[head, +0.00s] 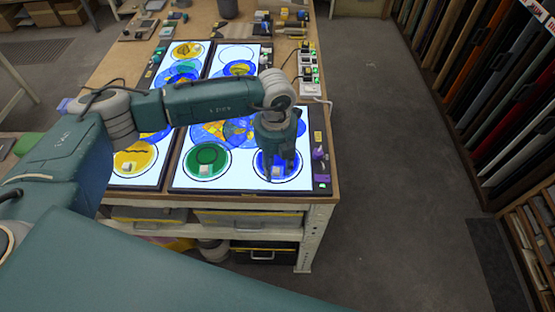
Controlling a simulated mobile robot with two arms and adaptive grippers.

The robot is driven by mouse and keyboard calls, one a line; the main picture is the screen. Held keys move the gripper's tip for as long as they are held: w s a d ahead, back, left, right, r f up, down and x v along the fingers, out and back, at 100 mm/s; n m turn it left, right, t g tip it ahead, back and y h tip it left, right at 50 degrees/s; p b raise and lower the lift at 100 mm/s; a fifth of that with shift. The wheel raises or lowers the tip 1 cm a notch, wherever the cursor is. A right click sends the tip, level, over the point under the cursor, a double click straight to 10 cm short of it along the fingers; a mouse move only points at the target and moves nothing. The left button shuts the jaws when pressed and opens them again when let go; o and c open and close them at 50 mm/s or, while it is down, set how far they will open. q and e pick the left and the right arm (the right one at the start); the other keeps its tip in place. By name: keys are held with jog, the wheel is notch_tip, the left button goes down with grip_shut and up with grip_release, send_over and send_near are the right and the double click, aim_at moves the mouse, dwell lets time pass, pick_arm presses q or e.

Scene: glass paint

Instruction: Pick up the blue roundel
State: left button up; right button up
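The blue roundel (292,172) is a round blue glass disc with a dark outline. It lies on the front right of the lit panel and carries a small pale block (278,171). My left gripper (277,161) points down over it from the back and covers its upper part. Its fingertips are small here, so whether they touch the block or are open or shut cannot be told. A green roundel (207,155), also with a pale block, lies to the left. My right gripper is not in view.
A yellow roundel (148,158) lies on the panel further left. More blue and yellow glass lies behind, partly hidden by my arm. Small tools and a white power strip (308,76) line the right table edge. Open floor (390,170) lies to the right, before a rack of coloured sheets.

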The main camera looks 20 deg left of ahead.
pick_arm(q)
grip_shut()
jog(key=shift+r, duration=0.2)
